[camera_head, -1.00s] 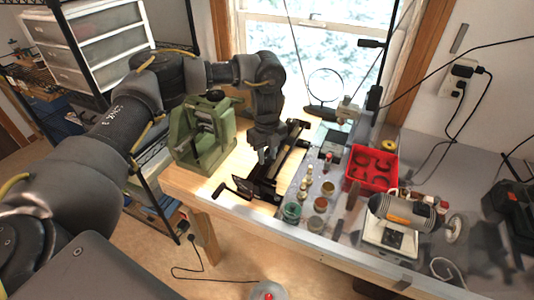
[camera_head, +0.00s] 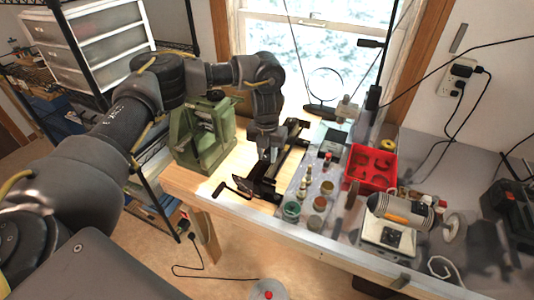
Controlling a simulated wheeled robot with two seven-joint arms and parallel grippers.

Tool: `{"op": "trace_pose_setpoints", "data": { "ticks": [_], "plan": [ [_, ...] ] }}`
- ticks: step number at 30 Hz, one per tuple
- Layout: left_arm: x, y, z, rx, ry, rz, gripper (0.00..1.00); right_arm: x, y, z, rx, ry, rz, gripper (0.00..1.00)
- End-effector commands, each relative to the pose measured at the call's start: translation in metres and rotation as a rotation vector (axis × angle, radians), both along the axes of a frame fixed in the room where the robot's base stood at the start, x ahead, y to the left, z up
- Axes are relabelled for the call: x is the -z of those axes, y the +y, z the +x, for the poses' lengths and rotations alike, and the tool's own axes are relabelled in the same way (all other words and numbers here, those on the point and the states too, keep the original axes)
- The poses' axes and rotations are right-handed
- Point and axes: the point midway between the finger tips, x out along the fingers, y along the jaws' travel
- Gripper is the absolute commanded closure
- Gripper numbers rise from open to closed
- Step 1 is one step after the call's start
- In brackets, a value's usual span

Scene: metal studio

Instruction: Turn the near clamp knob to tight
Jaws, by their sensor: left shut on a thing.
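My left gripper (camera_head: 268,155) points down at the black clamp (camera_head: 262,190) on the wooden bench, and is shut on a part of it. The gripped part, likely the near knob, is small and mostly hidden by the fingers. The clamp's long dark rail (camera_head: 291,148) runs back toward the window. A black crank-like handle (camera_head: 232,187) sticks out at the clamp's near left end, over the bench edge. I cannot read the knob's angle. My right gripper is not in view.
A green metal machine (camera_head: 203,140) stands just left of the clamp. Small jars (camera_head: 291,211) and bottles stand close on its right. A red tray (camera_head: 370,167) and a grey motor tool (camera_head: 400,208) are farther right. Bare wood (camera_head: 200,182) shows at the front left.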

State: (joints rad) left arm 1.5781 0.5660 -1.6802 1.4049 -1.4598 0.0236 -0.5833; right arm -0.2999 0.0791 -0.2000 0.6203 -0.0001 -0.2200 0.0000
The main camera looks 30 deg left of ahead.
Motion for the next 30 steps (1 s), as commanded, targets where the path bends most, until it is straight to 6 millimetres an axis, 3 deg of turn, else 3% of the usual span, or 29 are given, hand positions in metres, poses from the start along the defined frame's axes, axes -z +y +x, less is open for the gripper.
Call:
{"op": "trace_pose_setpoints", "data": {
  "ticks": [12, 28, 29, 30],
  "plan": [
    [0.0004, 0.0, -0.0004, 0.169, 0.001, 0.001, 0.94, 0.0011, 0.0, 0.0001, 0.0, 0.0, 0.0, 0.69],
    [0.0004, 0.0001, -0.0006, 0.189, 0.001, 0.001, 0.94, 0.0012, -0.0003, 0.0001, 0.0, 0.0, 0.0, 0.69],
    [0.0004, 0.0001, -0.0006, 0.189, 0.001, 0.001, 0.69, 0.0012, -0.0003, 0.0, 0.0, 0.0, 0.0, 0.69],
    [0.0004, 0.0001, -0.0005, 0.189, 0.001, 0.001, 0.64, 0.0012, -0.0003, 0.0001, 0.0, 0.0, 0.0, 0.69]
  ]
}}
